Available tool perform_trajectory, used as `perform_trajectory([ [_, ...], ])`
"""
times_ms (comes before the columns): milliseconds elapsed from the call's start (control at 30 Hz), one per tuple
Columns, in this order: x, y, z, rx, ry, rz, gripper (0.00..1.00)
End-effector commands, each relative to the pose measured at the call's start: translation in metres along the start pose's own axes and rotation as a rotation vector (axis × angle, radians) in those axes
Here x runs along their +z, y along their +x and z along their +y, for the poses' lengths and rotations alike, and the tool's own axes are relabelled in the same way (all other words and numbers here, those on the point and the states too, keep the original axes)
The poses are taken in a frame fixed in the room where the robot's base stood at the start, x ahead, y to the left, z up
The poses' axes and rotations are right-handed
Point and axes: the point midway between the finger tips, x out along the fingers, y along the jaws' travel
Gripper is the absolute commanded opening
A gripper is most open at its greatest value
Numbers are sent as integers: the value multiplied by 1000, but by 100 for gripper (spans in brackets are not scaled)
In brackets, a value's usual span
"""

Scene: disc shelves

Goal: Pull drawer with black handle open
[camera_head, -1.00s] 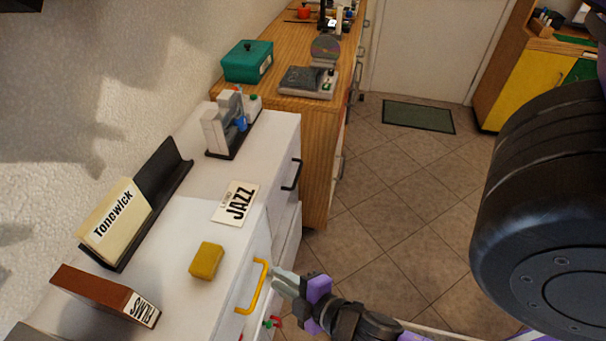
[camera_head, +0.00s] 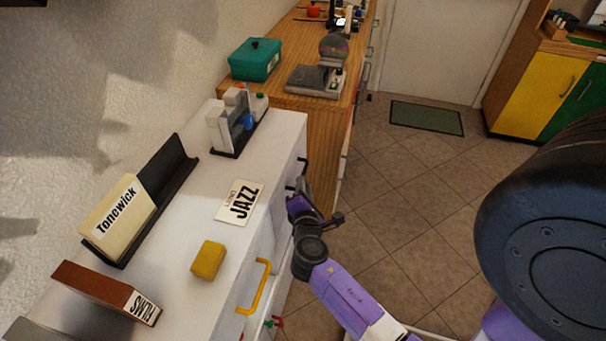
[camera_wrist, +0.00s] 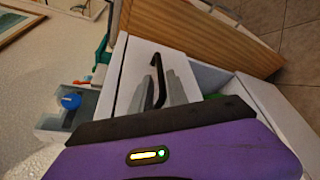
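The black handle (camera_head: 303,169) is on the front of the white cabinet (camera_head: 262,150), towards its far end. In the head view my gripper (camera_head: 297,190) is beside and just below this handle, partly covering it. In the wrist view the black handle (camera_wrist: 157,80) stands on a white drawer front, and the grey fingers of my gripper (camera_wrist: 179,85) are right next to it. I cannot tell whether they touch it or how far apart they are. The drawer with the black handle looks closed.
A yellow handle (camera_head: 262,287) is on the nearer drawer front. A yellow block (camera_head: 208,260), a JAZZ card (camera_head: 240,203) and a black rack (camera_head: 167,172) are on the cabinet top. A wooden counter (camera_head: 290,97) adjoins the far end.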

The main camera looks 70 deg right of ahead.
Motion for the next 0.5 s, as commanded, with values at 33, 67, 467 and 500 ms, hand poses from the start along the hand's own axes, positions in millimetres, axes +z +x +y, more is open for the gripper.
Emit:
perform_trajectory([
  [33,2,9,1,0,1,-3,20],
  [67,2,14,1,0,2,-3,20],
  [467,0,60,0,-1,2,0,20],
  [500,0,61,0,-1,2,0,20],
])
